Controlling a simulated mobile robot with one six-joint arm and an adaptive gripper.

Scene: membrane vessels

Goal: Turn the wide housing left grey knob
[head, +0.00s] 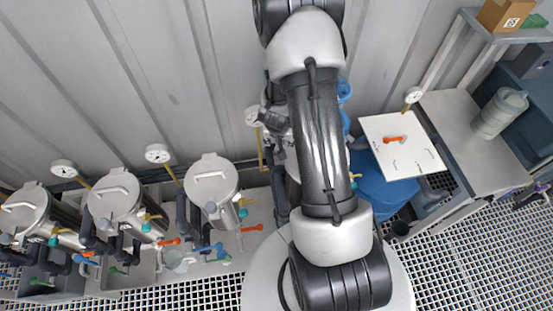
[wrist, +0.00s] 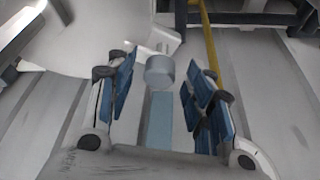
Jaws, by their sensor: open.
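In the wrist view, a grey-blue knob (wrist: 160,72) with a round, short cylindrical body sits in the middle, with a flat bar (wrist: 158,120) of similar colour below it. My gripper (wrist: 158,80) is open, with its blue finger pads on the left and right of the knob. A gap shows on each side; I cannot tell the difference in depth. A large pale rounded body (wrist: 85,35) is at upper left, and I cannot tell whether it is the wide housing. In the head view my arm covers most of the area around the knob.
Lidded steel vessels (head: 211,182) with coloured handles stand at the left of the head view. A white panel (head: 417,160) with an orange handle (head: 394,139) is at right, above a blue container (head: 375,188). In the wrist view, a yellow pipe (wrist: 210,45) runs behind the right finger.

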